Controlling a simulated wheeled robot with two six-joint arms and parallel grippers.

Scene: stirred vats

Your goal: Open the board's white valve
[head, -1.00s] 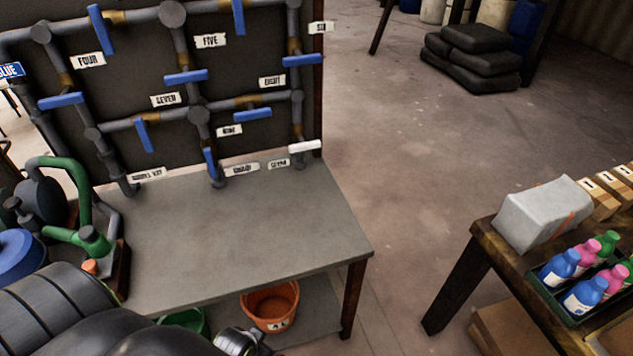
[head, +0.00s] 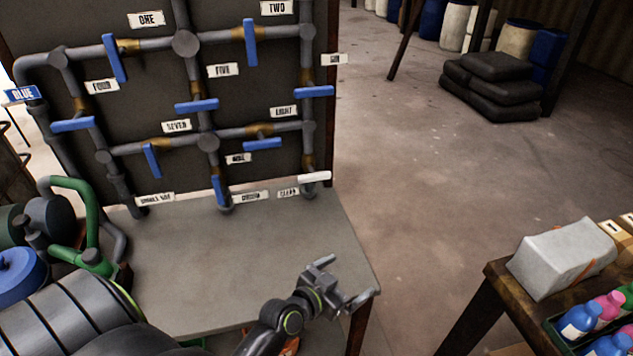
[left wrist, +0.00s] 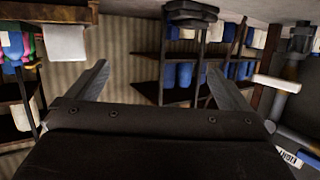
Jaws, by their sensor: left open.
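The board's white valve handle (head: 314,178) is at the board's lower right corner, lying nearly level above the table top. It also shows at the right side of the left wrist view (left wrist: 277,84). The board (head: 270,68) carries grey pipes and several blue valve handles with name plates. My left gripper (head: 346,282) is open and empty, over the table's front right corner. It is in front of and below the white handle, apart from it. In the left wrist view the open fingers (left wrist: 158,85) have nothing between them. My right gripper is not in view.
The grey table (head: 240,255) stands below the board. Green-handled pump equipment (head: 90,230) crowds its left side. A second table (head: 485,300) at right holds a grey wrapped block (head: 562,258) and bottles. Bare floor lies between the tables.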

